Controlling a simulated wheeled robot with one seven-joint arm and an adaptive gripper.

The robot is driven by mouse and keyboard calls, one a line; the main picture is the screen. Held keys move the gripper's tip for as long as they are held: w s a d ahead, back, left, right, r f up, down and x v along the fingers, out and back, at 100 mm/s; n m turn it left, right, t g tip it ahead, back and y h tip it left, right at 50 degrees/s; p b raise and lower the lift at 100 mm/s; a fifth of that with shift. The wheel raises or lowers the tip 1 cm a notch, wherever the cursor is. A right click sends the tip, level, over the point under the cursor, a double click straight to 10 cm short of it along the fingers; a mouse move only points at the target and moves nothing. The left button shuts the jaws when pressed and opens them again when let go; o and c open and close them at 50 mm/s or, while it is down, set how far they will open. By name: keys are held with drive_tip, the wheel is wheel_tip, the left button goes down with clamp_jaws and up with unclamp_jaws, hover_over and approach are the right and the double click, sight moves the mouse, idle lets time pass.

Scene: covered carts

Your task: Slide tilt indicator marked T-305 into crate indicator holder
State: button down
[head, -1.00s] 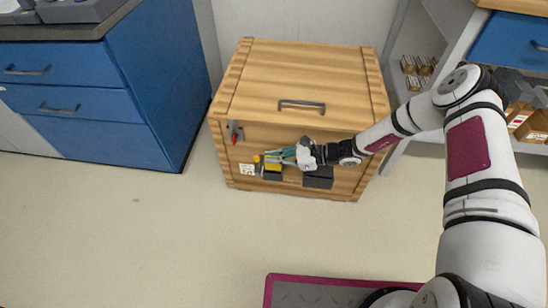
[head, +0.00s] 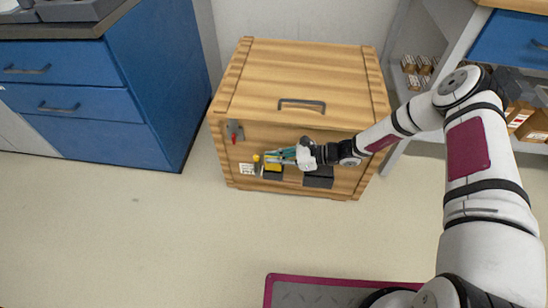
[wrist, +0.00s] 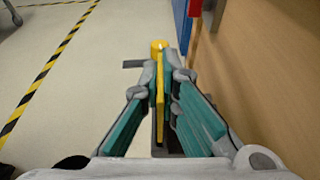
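A wooden crate (head: 292,83) stands against the wall, with fittings on its front face. My gripper (head: 271,156) is at the lower left of that face, its teal fingers reaching left along it. In the wrist view the fingertips (wrist: 161,76) are closed on both sides of a thin yellow indicator (wrist: 159,95), seen edge-on. The yellow also shows in the head view (head: 273,168), just above a dark holder (head: 271,176) on the crate front. The fingers partly hide the holder, and I cannot tell whether the indicator is seated in it. No T-305 marking is readable.
A dark box (head: 318,179) is on the crate front, right of the holder. A white label (head: 247,169) and a grey latch with a red part (head: 234,131) are at left. Blue drawers (head: 80,107) stand left, shelving right.

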sight(274, 171)
drive_tip(key=shift+f+b, duration=1.7)
drive_tip(key=shift+f, duration=0.6)
drive_tip(key=c, duration=1.7)
unclamp_jaws()
drive_tip(key=v, duration=1.2)
